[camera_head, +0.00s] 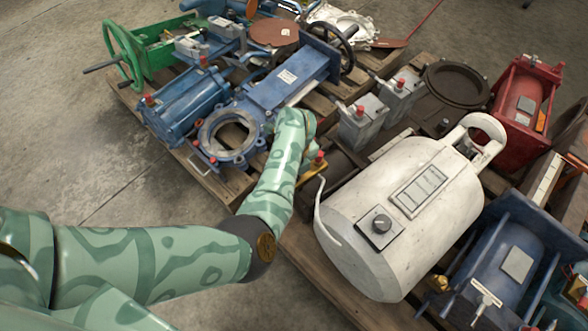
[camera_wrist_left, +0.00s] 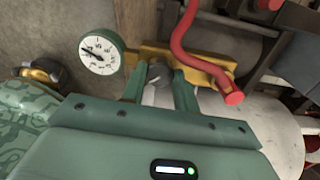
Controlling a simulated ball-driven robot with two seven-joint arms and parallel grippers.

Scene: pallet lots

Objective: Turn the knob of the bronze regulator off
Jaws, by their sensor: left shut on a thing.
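The bronze regulator (camera_wrist_left: 205,61) lies across the upper middle of the left wrist view, with a round white gauge (camera_wrist_left: 99,56) in a green rim at its left. My left gripper (camera_wrist_left: 160,82) has its two fingers on either side of a small grey knob (camera_wrist_left: 157,72) at the regulator's front and is shut on it. The knob's exact angle is hard to tell. In the head view a small brass part of the regulator (camera_head: 314,169) shows beside my left forearm, which hides the gripper's fingers and the knob. My right gripper is in neither view.
A bent red pipe (camera_wrist_left: 187,42) crosses close in front of the regulator. Blue valve bodies (camera_head: 282,82), grey boxes (camera_head: 362,124) and a red housing (camera_head: 523,108) crowd the pallets. Bare floor is at left.

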